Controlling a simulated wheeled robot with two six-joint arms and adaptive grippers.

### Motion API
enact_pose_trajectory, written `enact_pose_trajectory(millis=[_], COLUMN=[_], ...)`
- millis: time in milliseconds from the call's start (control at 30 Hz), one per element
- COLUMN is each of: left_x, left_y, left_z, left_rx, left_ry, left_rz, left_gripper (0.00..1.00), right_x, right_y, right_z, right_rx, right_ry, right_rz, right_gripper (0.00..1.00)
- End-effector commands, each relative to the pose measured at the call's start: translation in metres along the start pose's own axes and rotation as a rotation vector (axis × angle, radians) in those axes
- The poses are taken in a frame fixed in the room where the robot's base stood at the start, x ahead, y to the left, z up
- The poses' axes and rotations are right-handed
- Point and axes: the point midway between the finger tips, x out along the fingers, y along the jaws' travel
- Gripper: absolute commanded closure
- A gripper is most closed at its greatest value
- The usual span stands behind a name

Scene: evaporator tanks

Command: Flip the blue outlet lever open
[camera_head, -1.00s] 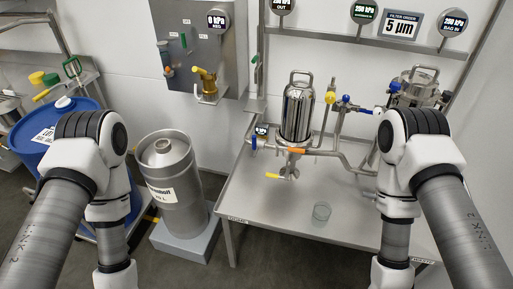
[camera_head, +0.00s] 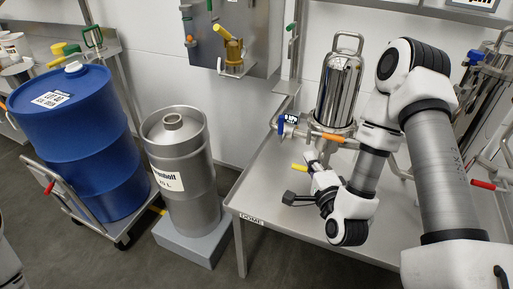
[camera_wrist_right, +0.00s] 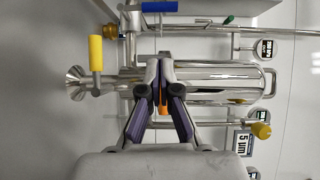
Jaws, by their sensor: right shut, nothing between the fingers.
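The blue outlet lever (camera_head: 282,124) is on the pipe to the left of the steel filter housing in the head view. In the right wrist view the blue lever (camera_wrist_right: 160,6) lies at the top edge, partly cut off. My right gripper (camera_head: 310,159) is in front of the lower housing, below the blue lever. In the right wrist view its fingers (camera_wrist_right: 162,62) are together and empty, apart from the blue lever. My left gripper is out of view.
A yellow lever (camera_head: 299,167) is close to my right gripper, and an orange handle (camera_head: 328,137) crosses the housing's base. The steel keg (camera_head: 182,190) and blue drum (camera_head: 85,140) stand left of the table (camera_head: 262,205).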

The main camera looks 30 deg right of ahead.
Motion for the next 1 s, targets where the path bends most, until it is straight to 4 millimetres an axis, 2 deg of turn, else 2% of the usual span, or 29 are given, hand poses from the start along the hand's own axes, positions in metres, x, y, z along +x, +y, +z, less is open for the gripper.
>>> enact_pose_trajectory(millis=[33, 100, 433, 567, 767, 800, 833, 1000], left_x=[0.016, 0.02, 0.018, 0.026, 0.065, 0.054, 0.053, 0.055], left_y=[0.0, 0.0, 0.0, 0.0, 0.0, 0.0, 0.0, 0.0], left_z=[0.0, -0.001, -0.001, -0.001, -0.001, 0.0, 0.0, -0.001], left_rx=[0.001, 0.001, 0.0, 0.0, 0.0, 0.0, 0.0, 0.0], left_ry=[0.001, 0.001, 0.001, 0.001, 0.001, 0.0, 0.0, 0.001], left_rz=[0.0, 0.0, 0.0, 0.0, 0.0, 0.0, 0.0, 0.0], left_gripper=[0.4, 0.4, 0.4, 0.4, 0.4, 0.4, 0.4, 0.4], right_x=[0.002, 0.004, 0.005, 0.009, 0.032, 0.042, 0.048, 0.086], right_y=[0.01, 0.009, 0.004, 0.007, 0.012, 0.003, 0.002, 0.002], right_z=[-0.004, -0.006, -0.005, -0.005, -0.005, -0.005, -0.005, -0.006], right_rx=[0.011, 0.018, 0.017, 0.017, 0.02, 0.015, 0.014, 0.014], right_ry=[0.012, 0.019, 0.017, 0.018, 0.018, 0.017, 0.017, 0.017], right_rz=[-0.014, -0.025, -0.031, -0.033, -0.038, -0.036, -0.035, -0.034], right_gripper=[1.0, 1.0, 1.0, 1.0, 1.0, 1.0, 1.0, 1.0])
